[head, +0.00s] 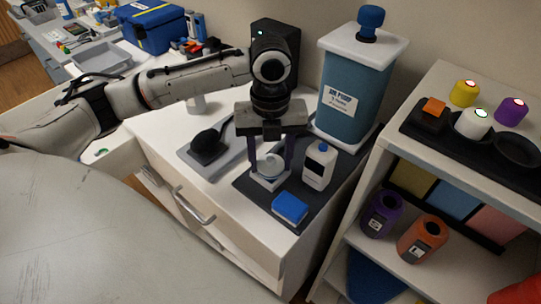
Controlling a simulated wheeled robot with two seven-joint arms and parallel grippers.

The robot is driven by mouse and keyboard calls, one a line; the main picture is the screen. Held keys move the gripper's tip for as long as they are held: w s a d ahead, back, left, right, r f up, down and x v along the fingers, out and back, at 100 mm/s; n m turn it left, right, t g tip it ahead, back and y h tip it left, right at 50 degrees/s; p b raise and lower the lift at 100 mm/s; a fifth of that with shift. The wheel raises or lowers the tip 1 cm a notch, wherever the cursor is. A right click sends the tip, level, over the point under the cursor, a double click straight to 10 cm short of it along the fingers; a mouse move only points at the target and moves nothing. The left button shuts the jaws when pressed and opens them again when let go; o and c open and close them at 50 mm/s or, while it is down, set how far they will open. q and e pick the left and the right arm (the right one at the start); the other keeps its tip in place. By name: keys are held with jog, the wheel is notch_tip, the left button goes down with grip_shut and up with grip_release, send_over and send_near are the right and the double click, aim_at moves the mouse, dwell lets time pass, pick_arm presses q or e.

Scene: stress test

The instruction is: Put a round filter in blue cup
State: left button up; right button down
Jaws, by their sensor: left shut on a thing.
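My left gripper (270,165) points straight down over the dark mat on the white counter. Its two dark fingers are shut on a small pale round piece (270,171), which could be the round filter, but it is too small to be sure. The piece is at a small white square holder (271,183); I cannot tell whether it rests in it or is just above. I cannot make out a clear blue cup. A low box with a blue top (290,206) lies in front of the holder. My right gripper is not in view.
A white bottle with a blue cap (320,165) stands close right of the gripper. A large blue tank (355,95) is behind. A black scoop-like thing (208,143) lies on a grey tray at left. A shelf with colored cups (422,240) stands right.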

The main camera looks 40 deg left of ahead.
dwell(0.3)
pick_arm(q)
jog(key=o, duration=1.1)
notch_tip(320, 180, up, 10)
jog(key=shift+r, duration=0.15)
